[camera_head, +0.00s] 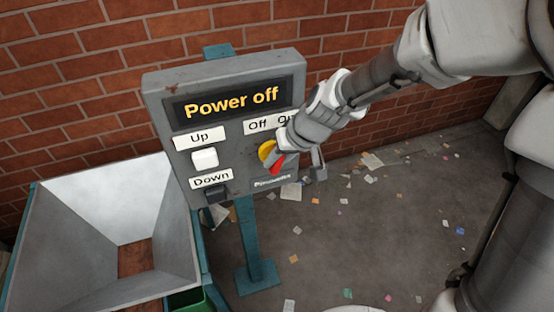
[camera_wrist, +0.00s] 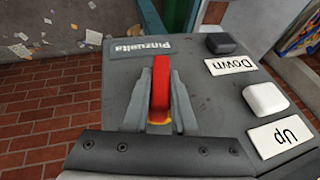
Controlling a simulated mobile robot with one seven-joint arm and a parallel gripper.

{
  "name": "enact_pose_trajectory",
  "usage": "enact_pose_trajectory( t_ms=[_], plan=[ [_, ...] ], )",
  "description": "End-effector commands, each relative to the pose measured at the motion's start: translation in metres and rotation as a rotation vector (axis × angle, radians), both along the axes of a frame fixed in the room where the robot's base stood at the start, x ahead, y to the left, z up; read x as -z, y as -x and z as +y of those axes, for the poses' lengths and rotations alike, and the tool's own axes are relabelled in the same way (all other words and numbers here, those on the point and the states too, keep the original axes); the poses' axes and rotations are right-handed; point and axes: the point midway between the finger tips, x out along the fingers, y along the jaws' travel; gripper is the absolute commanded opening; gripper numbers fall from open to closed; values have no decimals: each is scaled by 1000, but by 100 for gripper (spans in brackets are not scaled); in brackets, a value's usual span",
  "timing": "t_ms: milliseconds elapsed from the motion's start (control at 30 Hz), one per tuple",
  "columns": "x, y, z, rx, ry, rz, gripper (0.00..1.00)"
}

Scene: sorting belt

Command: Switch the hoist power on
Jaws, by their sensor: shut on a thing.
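A grey control box (camera_head: 158,95) stands on a teal post, and its display (camera_head: 232,103) reads "Power off". Below the display are "Off" and "On" labels, the latter partly hidden by my gripper. Under them is a rotary switch with a yellow base (camera_head: 266,150) and a red handle (camera_head: 277,165). My gripper (camera_head: 284,157) is at the switch. In the wrist view the red handle (camera_wrist: 160,85) sits between the two fingers of my gripper (camera_wrist: 160,100), which are shut on it. The yellow base shows only as a thin edge there.
A white Up button (camera_head: 204,159) and a dark Down button (camera_head: 216,194) are on the box's left side. A metal hopper (camera_head: 70,205) stands to the left. Litter lies on the floor; a brick wall is behind.

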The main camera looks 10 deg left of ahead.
Motion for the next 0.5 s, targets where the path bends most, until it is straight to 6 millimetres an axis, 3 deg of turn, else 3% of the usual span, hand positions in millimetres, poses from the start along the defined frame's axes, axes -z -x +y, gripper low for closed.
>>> enact_pose_trajectory(
  t_ms=[500],
  plan=[
    [8,-1,-2,7,-239,149,0]
  ],
)
